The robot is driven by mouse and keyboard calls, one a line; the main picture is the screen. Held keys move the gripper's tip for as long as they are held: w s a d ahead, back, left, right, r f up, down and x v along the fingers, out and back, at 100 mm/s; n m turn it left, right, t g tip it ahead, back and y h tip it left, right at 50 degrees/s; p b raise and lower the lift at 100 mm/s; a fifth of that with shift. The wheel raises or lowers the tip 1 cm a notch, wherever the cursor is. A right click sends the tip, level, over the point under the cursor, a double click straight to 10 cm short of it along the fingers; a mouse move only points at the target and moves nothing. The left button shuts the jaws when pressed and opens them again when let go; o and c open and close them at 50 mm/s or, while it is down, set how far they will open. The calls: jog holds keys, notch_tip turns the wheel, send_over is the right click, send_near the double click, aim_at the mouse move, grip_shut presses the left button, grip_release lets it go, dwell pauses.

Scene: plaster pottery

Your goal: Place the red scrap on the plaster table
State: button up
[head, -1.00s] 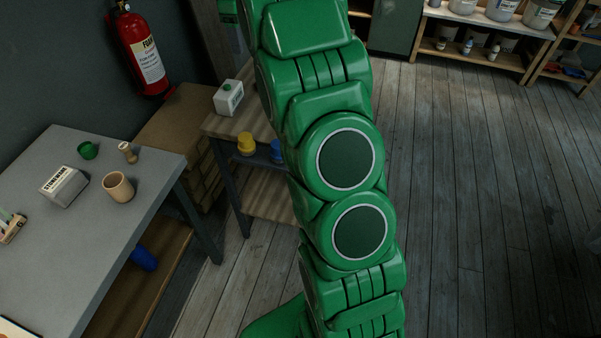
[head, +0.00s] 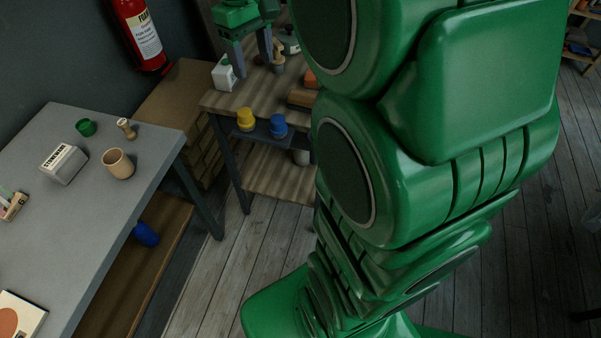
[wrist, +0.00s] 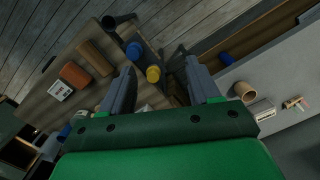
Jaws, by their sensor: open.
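No thing is plainly recognisable as the red scrap. An orange-red block (wrist: 75,74) lies beside a brown block (wrist: 95,57) on the wooden-topped table (wrist: 48,103); I cannot tell whether it is the scrap. In the head view the orange block (head: 310,78) is partly hidden by my arm. My gripper (head: 253,66) is open above this table's far part, with nothing visible between its fingers. In the wrist view the gripper (wrist: 160,68) has its fingers spread. I cannot tell which table is the plaster table.
A grey table (head: 95,215) at left carries a stoneware box (head: 63,165), a tan cup (head: 118,164), a green cup (head: 86,127) and a wooden tool (head: 126,128). Yellow (head: 245,120) and blue (head: 278,124) cups sit at the wooden table's front. A fire extinguisher (head: 140,35) hangs behind.

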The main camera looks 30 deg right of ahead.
jog(key=s+a+f+m, duration=0.1)
jog(key=s+f+m, duration=0.1)
jog(key=s, duration=1)
jog(key=s+a+f+m, duration=0.2)
jog(key=s+f, duration=0.3)
jog(key=s, duration=0.8)
jog(key=shift+s+a+g, duration=0.2)
jog(key=shift+g, duration=0.1)
